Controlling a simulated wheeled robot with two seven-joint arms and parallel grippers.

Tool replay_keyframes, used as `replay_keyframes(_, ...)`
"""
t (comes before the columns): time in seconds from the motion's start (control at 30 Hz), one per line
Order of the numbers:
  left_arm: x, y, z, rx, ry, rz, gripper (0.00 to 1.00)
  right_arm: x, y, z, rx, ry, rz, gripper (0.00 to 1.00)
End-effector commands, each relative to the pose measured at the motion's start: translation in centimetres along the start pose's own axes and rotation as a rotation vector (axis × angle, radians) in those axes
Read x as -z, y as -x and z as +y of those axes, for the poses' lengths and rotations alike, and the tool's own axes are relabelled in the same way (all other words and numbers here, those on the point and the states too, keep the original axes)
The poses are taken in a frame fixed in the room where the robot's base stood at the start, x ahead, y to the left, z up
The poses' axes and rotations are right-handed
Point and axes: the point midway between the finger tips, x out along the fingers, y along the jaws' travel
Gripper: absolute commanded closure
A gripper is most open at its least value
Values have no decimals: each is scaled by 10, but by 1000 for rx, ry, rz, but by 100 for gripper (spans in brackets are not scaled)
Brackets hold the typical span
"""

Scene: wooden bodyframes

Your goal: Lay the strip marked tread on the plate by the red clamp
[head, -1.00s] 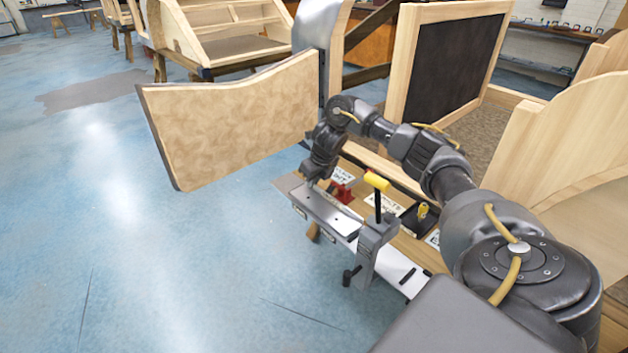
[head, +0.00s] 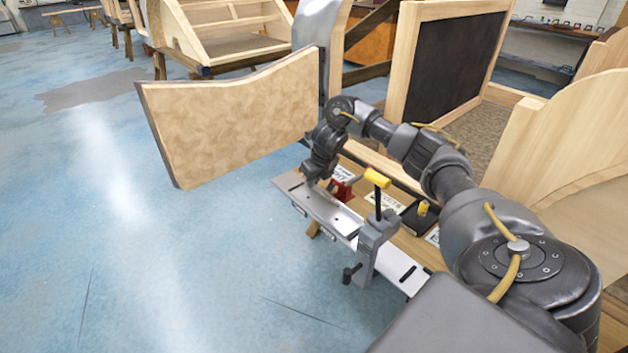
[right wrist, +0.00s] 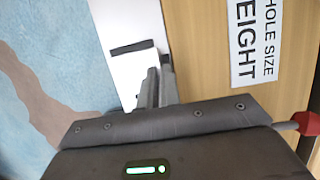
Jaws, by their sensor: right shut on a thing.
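A flat grey metal strip (head: 328,211) lies along the front edge of the narrow wooden bench. I cannot read any tread mark on it. My right gripper (head: 314,184) is down at its far left end, shut on it as far as I can tell; the arm hides part of the grip. In the right wrist view the closed fingers (right wrist: 152,88) are over a pale surface (right wrist: 128,22) with a dark bar on it. The red clamp (head: 343,191) stands just right of the gripper. A white plate (head: 394,268) shows along the edge farther right. My left gripper is out of view.
A large wooden panel (head: 235,125) stands at the left. Open blue floor is in front.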

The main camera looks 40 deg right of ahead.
Motion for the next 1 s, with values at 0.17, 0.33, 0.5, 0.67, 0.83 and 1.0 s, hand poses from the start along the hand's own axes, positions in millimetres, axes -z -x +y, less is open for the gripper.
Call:
replay_keyframes(0.17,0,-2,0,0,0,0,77,1,-3,0,0,0,-1,100)
replay_keyframes(0.33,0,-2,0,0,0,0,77,1,-4,0,-1,0,-1,100)
replay_keyframes(0.5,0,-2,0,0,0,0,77,1,-4,0,-1,0,0,94)
replay_keyframes(0.67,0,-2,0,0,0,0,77,1,-4,0,0,0,0,73)
replay_keyframes(0.83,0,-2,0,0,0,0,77,1,-4,0,0,0,0,69)
replay_keyframes(1.0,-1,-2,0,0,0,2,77,2,-4,0,0,0,1,69)
